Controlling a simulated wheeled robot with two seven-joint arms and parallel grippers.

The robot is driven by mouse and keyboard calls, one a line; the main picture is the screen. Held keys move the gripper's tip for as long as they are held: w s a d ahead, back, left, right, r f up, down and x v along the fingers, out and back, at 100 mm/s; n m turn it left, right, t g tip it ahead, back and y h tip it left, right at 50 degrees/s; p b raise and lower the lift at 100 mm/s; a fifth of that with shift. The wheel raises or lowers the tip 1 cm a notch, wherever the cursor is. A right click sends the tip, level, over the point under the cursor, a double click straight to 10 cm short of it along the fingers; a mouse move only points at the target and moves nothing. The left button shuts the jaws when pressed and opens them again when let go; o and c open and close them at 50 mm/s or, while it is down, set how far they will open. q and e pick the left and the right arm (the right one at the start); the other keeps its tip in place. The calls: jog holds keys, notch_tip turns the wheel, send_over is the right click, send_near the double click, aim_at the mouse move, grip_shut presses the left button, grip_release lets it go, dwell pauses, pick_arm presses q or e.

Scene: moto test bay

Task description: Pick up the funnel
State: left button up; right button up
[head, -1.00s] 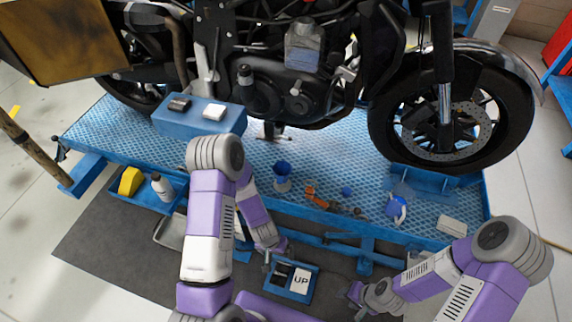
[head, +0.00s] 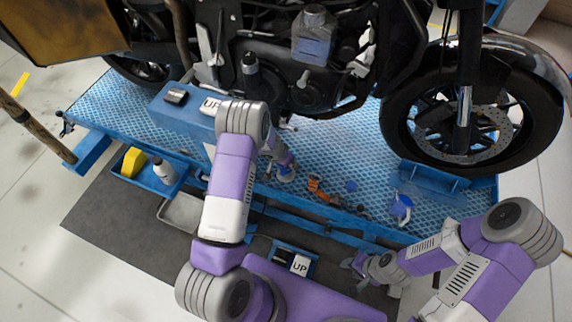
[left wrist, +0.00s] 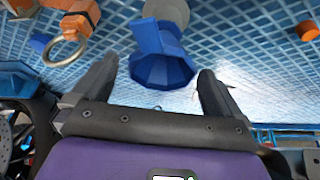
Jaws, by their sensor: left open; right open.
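The blue funnel (left wrist: 162,58) shows in the left wrist view with a pale round shape behind it. In the head view the funnel (head: 287,178) is on the blue textured platform, partly hidden by my left gripper (head: 284,165). In the left wrist view my left gripper (left wrist: 158,72) is open, with a finger to either side of the funnel's near blue end. Gaps show between the fingers and the funnel, so it is not gripped. My right gripper (head: 360,262) is low at the right, away from the funnel, open and empty.
A motorcycle (head: 300,75) stands over the platform (head: 340,140). An orange strap (head: 320,191), a small blue item (head: 351,186) and a blue-and-white jug (head: 401,208) lie to the right. A side tray (head: 150,183) holds a yellow item and a white bottle.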

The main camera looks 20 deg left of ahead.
pick_arm(q)
jog(key=shift+w+f, duration=0.15)
jog(key=shift+f, duration=0.1)
jog(key=shift+p+x, duration=0.85)
jog(key=shift+x, duration=1.4)
jog(key=shift+w+a, duration=0.1)
jog(key=shift+r, duration=0.1)
jog(key=c, duration=0.8)
notch_tip(320, 180, up, 15)
jog(key=p, duration=0.6)
